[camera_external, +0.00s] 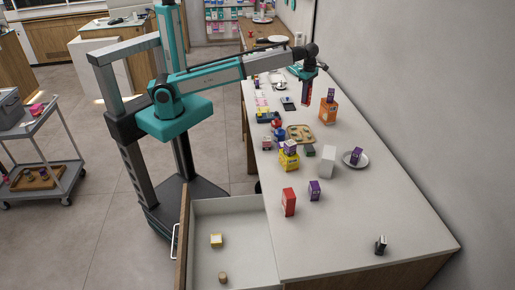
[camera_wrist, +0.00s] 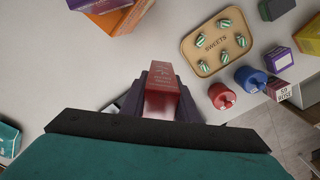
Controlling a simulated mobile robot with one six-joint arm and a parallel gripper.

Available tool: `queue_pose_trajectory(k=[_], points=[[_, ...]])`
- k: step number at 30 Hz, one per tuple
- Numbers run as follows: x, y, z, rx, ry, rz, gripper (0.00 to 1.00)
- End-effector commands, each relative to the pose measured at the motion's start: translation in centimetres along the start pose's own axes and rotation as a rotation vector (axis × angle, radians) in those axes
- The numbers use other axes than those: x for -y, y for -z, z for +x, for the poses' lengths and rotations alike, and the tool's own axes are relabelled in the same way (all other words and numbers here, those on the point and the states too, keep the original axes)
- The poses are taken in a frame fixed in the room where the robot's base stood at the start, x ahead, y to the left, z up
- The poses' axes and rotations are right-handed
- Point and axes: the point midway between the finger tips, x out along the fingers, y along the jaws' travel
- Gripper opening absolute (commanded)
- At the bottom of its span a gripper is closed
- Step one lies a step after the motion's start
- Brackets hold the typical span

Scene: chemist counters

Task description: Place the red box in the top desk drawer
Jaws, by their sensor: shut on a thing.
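My gripper (camera_external: 307,84) is at the end of the arm, above the far part of the white counter (camera_external: 350,220). It is shut on a dark red box (camera_external: 307,95), held off to the far side of the sweets tray. In the wrist view the red box (camera_wrist: 162,76) sits between the two dark fingers of my gripper (camera_wrist: 160,92); its lower part is hidden. Another red box (camera_external: 289,203) stands upright on the near counter, beside the drawer. The top desk drawer (camera_external: 200,212) is pulled open at the near left, with a small yellow box (camera_external: 216,240) and a small brown object (camera_external: 222,277) inside.
A sweets tray (camera_external: 301,146), blue jar (camera_external: 281,134), yellow box (camera_external: 289,162), white box (camera_external: 328,163), purple box (camera_external: 314,190) and plate (camera_external: 346,158) stand mid-counter. An orange box (camera_external: 327,112) is near my gripper. The drawer has bare floor around its contents.

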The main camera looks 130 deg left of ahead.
Motion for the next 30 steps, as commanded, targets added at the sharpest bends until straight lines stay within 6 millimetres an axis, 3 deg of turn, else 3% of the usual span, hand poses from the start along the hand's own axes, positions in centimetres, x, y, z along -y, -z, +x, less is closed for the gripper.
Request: queue_pose_trajectory(k=[18, 30], points=[[0.0, 0.0, -0.4, 0.001, -0.001, 0.0, 0.01], [0.0, -0.1, -5.4, 0.002, -0.002, 0.001, 0.01]])
